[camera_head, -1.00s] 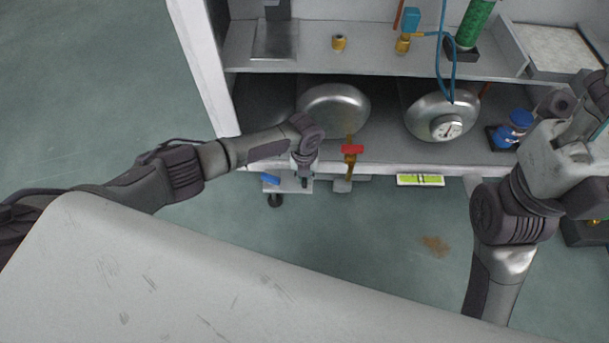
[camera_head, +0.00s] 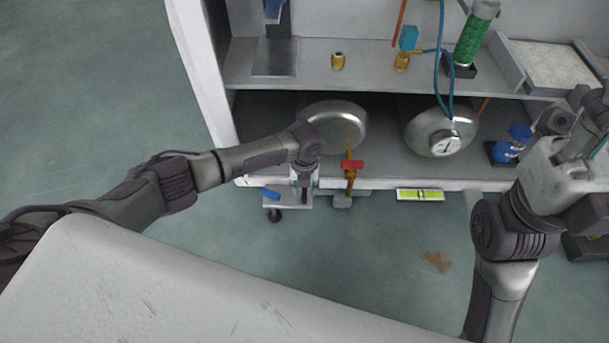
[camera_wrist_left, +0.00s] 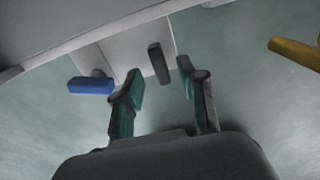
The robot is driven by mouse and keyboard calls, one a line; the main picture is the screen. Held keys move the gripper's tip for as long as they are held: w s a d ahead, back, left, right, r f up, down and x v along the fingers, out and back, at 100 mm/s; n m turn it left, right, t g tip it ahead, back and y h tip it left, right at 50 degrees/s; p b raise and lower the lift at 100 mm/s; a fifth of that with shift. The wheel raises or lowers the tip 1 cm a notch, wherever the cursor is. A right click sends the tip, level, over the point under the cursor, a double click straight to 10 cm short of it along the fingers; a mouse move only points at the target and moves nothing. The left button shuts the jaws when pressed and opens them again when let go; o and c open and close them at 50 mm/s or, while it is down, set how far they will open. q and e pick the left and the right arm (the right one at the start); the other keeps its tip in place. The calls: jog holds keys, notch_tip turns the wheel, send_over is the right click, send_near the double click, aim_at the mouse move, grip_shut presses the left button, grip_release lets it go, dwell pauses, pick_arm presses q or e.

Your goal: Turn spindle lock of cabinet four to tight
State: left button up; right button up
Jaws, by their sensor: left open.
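A dark upright lever (camera_wrist_left: 158,62) stands out from a pale panel in the left wrist view. I take it for the spindle lock, though no label is readable. It shows small and partly covered in the head view (camera_head: 304,196). My left gripper (camera_wrist_left: 160,78) is open, with its two green-padded fingers on either side of the lever's near end. I cannot tell whether they touch it. In the head view the left gripper (camera_head: 304,178) hangs just in front of the shelf's front edge. My right gripper (camera_head: 594,135) is at the right edge, its fingers unclear.
A blue handle (camera_wrist_left: 90,86) sits left of the lever. A brass pipe with a red valve handle (camera_head: 352,165) is close on the right. Metal tanks (camera_head: 334,126) lie on the lower shelf (camera_head: 385,166). The floor in front is mostly clear.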

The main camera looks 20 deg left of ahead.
aim_at(305, 193)
pick_arm(q)
notch_tip(305, 193, up, 9)
jog(key=shift+r, duration=0.2)
dwell(0.5)
